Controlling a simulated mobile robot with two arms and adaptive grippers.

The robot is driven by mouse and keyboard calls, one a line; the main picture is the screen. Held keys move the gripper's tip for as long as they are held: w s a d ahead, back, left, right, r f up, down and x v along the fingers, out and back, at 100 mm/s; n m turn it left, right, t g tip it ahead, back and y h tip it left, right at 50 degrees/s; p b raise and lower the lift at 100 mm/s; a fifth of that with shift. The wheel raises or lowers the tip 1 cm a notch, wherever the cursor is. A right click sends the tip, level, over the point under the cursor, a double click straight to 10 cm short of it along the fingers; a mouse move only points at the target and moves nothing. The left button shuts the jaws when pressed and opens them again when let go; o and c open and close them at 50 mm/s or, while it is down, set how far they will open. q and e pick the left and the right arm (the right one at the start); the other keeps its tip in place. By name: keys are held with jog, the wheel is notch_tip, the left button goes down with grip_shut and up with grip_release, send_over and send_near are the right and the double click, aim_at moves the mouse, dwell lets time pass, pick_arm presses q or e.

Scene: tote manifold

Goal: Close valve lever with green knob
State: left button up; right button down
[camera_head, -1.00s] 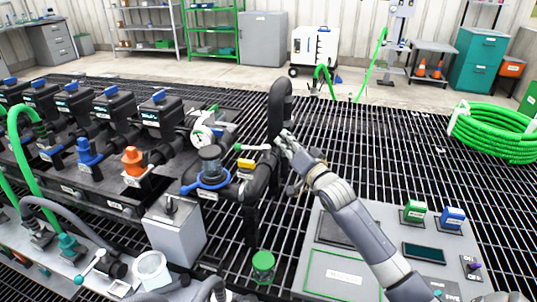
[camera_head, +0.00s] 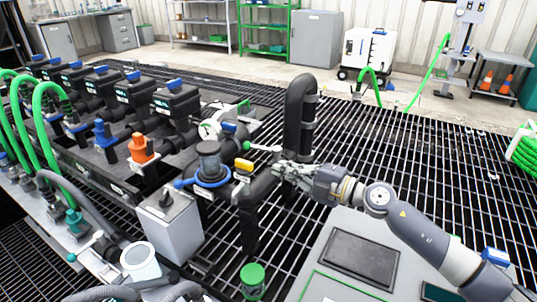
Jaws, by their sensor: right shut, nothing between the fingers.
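The valve lever (camera_head: 262,148) is a pale bar with a green knob (camera_head: 247,145) at its left end. It lies roughly level across the front of the thick black upright pipe (camera_head: 297,110). My right gripper (camera_head: 279,171) is shut and empty. It is just below and right of the lever's right end, close in front of the black pipe; I cannot tell whether it touches either. My right arm comes in from the lower right.
A yellow-handled valve (camera_head: 243,165) and a blue ring valve (camera_head: 208,165) stand close left of my gripper. Another lever with a teal knob (camera_head: 71,257) is at lower left. A grey panel (camera_head: 340,285) lies below my arm. Open grating spreads to the right.

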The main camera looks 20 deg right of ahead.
aim_at(262, 148)
jog(key=b+x, duration=0.1)
jog(key=x, duration=0.9)
jog(key=shift+s+a, duration=0.15)
pick_arm(q)
jog(key=w+r+t+b, duration=0.1)
jog(key=w+d+r+t+b, duration=0.1)
jog(key=w, duration=0.1)
jog(key=shift+w+h+b, duration=0.2)
jog(key=shift+h+b, duration=0.1)
pick_arm(e)
jog(key=w+d, duration=0.2)
jog(key=w, duration=0.1)
jog(key=shift+w+d+f, duration=0.15)
jog(key=shift+w+f, duration=0.05)
jog(key=shift+f, duration=0.2)
jog(key=shift+r, duration=0.1)
